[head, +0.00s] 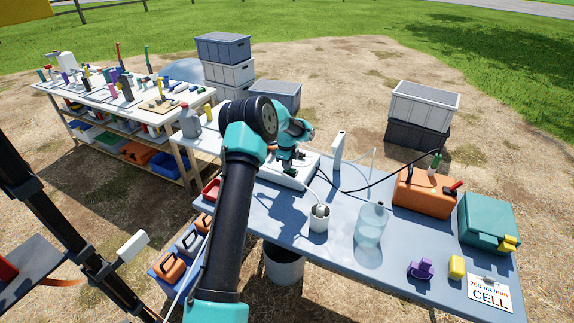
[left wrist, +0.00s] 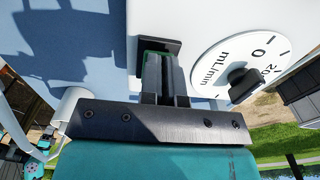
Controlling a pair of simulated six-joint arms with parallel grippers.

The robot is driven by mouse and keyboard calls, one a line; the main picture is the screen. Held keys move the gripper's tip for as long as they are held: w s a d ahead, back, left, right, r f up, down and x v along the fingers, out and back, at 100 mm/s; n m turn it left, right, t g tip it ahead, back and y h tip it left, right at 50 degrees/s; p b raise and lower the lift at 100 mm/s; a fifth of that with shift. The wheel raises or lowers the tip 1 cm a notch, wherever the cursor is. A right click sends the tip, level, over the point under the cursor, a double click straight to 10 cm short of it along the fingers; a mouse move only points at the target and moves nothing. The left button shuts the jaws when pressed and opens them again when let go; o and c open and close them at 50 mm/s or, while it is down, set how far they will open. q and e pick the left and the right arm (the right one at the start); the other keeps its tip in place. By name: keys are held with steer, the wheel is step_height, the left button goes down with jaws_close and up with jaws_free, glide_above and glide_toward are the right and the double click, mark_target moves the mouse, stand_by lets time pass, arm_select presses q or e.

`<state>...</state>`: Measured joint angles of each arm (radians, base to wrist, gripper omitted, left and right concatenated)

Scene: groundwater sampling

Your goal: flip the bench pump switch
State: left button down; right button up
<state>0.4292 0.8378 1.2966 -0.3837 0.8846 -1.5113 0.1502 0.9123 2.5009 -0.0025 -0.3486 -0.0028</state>
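The bench pump (head: 298,180) is a white box on the grey-blue table, partly hidden behind my left arm in the head view. In the left wrist view, its white face (left wrist: 205,22) carries a black-framed switch (left wrist: 172,45) with a green edge showing. Right of the switch is a round mL/min dial (left wrist: 228,58) with a black knob (left wrist: 245,84). My left gripper (head: 287,166) is at the pump. Its fingers (left wrist: 164,72) are together, with nothing seen between them, and their tips overlap the switch; contact cannot be told. My right gripper is not in view.
A black cable runs from the pump towards the orange case. The table's front middle is clear.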

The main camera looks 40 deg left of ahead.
arm_select(q)
steer(key=shift+s+d+f, duration=0.25)
steer(key=shift+d+f, duration=0.05)
steer(key=shift+f, duration=0.4)
steer(key=shift+d, duration=0.3)
steer(key=shift+w+d, duration=0.1)
steer(key=shift+w, duration=0.05)
steer(key=shift+r, duration=0.1)
steer(key=shift+w+d+r, duration=0.15)
steer(key=shift+w+r, duration=0.05)
steer(key=shift+r, duration=0.15)
step_height(320, 180, up, 14)
steer(key=a, duration=0.1)
steer(key=shift+s+a+r, duration=0.2)
steer(key=shift+a+r, duration=0.05)
steer(key=shift+a, duration=0.15)
steer(key=shift+d, duration=0.1)
